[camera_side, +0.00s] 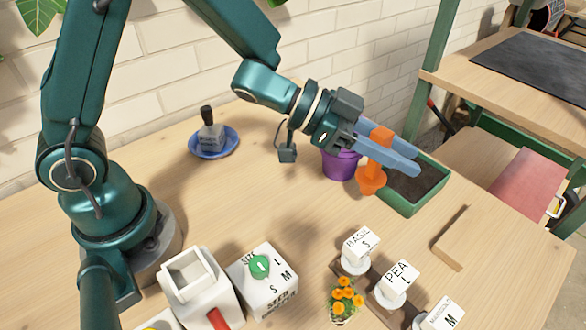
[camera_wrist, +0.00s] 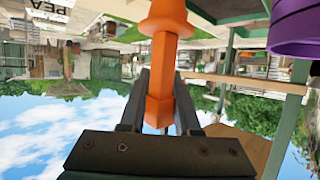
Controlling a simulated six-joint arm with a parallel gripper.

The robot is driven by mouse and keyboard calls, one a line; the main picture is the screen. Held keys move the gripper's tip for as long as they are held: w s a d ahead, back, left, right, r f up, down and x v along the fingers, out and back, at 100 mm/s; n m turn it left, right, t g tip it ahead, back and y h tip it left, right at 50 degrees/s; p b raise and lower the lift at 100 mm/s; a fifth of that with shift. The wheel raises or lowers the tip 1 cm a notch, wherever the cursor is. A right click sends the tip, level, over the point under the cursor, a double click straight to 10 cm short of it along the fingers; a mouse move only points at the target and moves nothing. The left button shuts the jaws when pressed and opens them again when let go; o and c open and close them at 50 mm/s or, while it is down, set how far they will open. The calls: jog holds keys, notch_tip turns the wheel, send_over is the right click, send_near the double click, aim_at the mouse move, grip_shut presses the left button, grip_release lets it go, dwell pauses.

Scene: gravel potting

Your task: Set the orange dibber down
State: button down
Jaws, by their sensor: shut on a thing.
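The orange dibber (camera_side: 371,178) is held between the fingers of my gripper (camera_side: 390,150). In the side view it is upright, with its wide end down, in front of the purple pot and the green tray. It looks above the table, but the gap under it is hard to judge. In the wrist view the dibber (camera_wrist: 163,60) runs between the two fingers of my gripper (camera_wrist: 160,95), which are shut on its square part. Its far end is cut off by the top edge of that view.
A purple pot (camera_side: 338,165) and a green soil tray (camera_side: 432,197) stand close behind the dibber. Labelled white blocks (camera_side: 398,277), a wooden strip (camera_side: 452,238) and orange flowers (camera_side: 345,296) are nearer the front. A blue saucer (camera_side: 231,146) is at the back. The middle table is clear.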

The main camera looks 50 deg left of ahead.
aim_at(368, 177)
jog(key=shift+f, duration=3.4)
jog(key=shift+f, duration=0.15)
jog(key=c, duration=0.6)
grip_release()
jog(key=shift+s+a+r, duration=0.15)
jog(key=shift+a+r, duration=0.15)
jog(key=v, duration=1.1)
jog(key=shift+s, duration=0.2)
